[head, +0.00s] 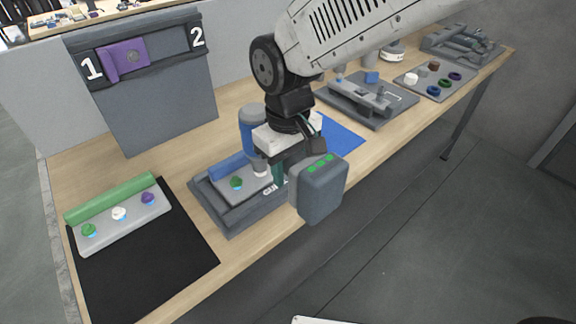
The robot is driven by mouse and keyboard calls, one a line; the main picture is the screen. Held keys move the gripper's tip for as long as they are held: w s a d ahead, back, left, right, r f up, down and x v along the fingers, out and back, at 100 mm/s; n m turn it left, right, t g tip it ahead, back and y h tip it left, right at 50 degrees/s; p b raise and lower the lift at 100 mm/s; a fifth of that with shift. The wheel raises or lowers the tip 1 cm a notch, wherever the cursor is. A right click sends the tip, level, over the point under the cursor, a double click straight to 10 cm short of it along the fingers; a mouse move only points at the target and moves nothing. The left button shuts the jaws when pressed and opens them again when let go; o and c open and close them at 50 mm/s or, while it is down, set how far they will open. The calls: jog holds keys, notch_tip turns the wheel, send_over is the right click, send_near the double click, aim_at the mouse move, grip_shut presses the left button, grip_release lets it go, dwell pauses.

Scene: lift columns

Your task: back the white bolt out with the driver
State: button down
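My gripper (288,142) is shut around the handle of the driver, whose dark battery block (318,190) with green lights faces the front. The driver's blue body (252,122) stands upright behind the gripper, and its pale nose (260,167) points down at the plate in the dark fixture (232,217). This plate has a blue bar (230,166) and a green bolt (236,183). The spot under the nose is hidden, so I cannot tell whether the tip touches a bolt. A white bolt (119,213) shows on the left plate, between green and purple ones.
The left plate, with a green bar (110,199), lies on a black mat (145,270). A grey panel (160,110) numbered 1 and 2 holds a purple part (124,60). Another fixture (368,100) and a tray of rings (455,92) stand right. A blue mat (340,137) lies behind the driver.

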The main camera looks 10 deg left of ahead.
jog(key=shift+f, duration=0.6)
dwell(0.9)
jog(key=shift+r, duration=0.85)
dwell(1.9)
jog(key=shift+r, duration=2.45)
jog(key=shift+r, duration=2)
